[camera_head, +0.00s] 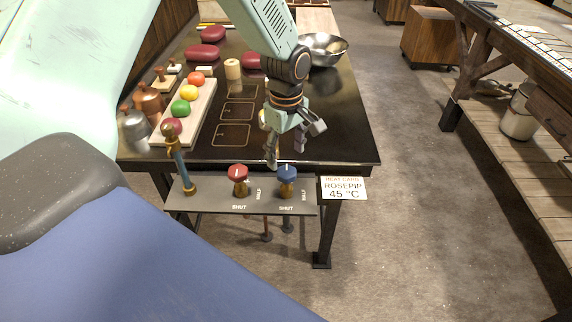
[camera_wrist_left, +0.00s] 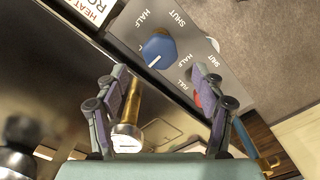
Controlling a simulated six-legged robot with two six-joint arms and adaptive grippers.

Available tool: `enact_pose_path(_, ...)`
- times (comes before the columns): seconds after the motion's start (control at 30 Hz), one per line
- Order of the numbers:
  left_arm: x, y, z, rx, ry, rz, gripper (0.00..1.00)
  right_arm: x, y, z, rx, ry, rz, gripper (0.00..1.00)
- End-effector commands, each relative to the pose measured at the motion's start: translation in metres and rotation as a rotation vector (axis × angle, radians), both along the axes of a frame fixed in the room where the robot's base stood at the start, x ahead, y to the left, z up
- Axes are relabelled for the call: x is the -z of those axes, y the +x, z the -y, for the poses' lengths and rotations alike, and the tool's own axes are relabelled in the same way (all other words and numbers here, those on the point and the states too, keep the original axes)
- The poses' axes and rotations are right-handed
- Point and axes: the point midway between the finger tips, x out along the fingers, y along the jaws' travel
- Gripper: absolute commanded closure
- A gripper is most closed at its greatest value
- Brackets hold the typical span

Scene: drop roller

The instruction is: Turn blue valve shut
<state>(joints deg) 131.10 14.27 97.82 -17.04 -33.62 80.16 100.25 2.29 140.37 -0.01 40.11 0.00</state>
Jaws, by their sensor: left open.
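The blue valve (camera_head: 287,174) is a faceted knob on the front of a dark grey panel, upright on its stem. SHUT and HALF are printed beside it. In the left wrist view the blue valve (camera_wrist_left: 158,50) lies ahead, between the two fingertips. Its white mark points to the lower left there, away from the SHUT label at its upper right. My left gripper (camera_head: 294,143) is open and empty, above and a little behind the blue valve, apart from it. It also shows in the left wrist view (camera_wrist_left: 160,73). My right gripper is not in view.
A red valve (camera_head: 238,174) stands close left of the blue one; my finger partly hides it in the wrist view. A tall tap (camera_head: 178,165) stands at the panel's left end. A sign (camera_head: 343,188) reading 45 °C hangs at the right. A steel bowl (camera_head: 322,48) is behind.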

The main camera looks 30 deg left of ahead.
Motion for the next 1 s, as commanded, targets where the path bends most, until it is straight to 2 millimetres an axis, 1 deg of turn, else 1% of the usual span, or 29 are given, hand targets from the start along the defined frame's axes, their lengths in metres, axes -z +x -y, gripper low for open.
enact_pose_path(0.03, 0.010, -0.001, 0.000, 0.001, 0.001, -0.003, 0.31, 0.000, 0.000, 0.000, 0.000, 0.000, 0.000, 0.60)
enact_pose_path(0.1, 0.022, -0.001, 0.000, 0.001, 0.001, -0.003, 0.31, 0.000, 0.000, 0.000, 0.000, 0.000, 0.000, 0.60)
enact_pose_path(0.3, 0.045, 0.000, 0.000, 0.003, 0.001, -0.001, 0.31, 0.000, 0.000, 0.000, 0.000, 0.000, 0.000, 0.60)
enact_pose_path(0.43, 0.052, 0.000, 0.000, 0.003, 0.001, 0.000, 0.31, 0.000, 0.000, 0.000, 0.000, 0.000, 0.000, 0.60)
enact_pose_path(0.7, 0.053, 0.000, 0.000, 0.003, 0.001, 0.001, 0.31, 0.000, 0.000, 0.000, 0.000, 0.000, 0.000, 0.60)
enact_pose_path(1.0, 0.053, 0.000, 0.000, 0.003, 0.000, 0.001, 0.57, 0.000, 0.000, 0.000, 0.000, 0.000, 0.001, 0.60)
